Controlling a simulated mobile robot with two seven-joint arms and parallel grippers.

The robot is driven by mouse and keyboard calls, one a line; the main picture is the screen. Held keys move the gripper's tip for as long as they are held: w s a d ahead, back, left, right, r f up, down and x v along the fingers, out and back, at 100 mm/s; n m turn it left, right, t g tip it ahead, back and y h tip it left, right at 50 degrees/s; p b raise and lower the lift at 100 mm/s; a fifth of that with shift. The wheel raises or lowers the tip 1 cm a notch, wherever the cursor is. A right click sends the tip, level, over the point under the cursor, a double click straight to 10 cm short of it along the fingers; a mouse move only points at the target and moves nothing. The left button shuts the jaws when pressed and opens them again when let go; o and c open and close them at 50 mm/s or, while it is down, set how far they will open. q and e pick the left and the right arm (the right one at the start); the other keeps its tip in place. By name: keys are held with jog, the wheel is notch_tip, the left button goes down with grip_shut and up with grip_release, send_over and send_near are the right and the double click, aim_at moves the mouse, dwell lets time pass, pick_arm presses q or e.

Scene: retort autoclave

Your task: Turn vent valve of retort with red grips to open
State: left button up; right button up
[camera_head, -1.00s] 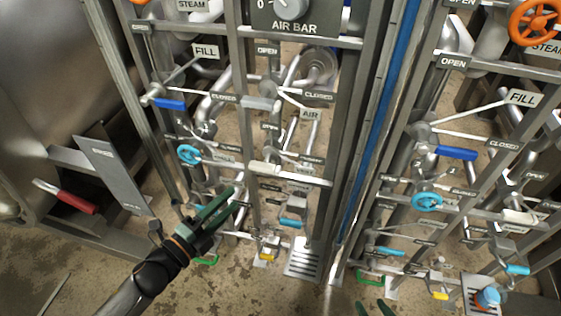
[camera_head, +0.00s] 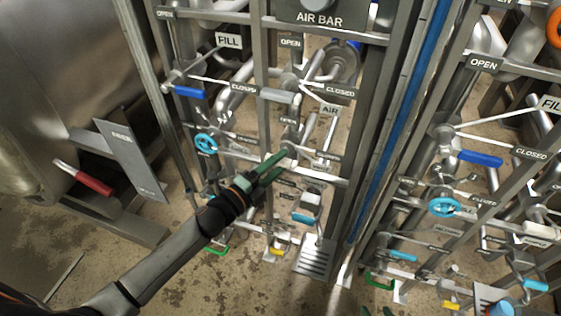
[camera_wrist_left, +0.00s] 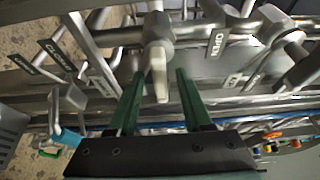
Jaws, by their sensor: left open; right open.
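The red-gripped lever (camera_head: 83,178) sits at the left beside a large metal vessel (camera_head: 50,80). My left gripper (camera_head: 279,167) reaches into the left pipe frame, its green fingers open. In the left wrist view a cream valve lever (camera_wrist_left: 158,75) stands between the open fingers (camera_wrist_left: 160,103), with a gap on both sides. An OPEN plate (camera_wrist_left: 216,45) is right of that lever and a CLOSED plate (camera_wrist_left: 55,52) is left of it. I see no vent label. Of my right gripper (camera_head: 377,311), only the green fingertips show at the bottom edge, apart.
Rails, pipes and label plates crowd around my left gripper. A blue lever (camera_head: 188,91) and a cyan handwheel (camera_head: 206,143) are left of it. A blue post (camera_head: 392,105) separates a second, similar frame at the right. The floor at lower left is open.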

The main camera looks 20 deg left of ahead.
pick_arm(q)
jog(key=shift+w+d, duration=0.2)
jog(key=shift+w, duration=0.3)
grip_shut()
dwell(0.3)
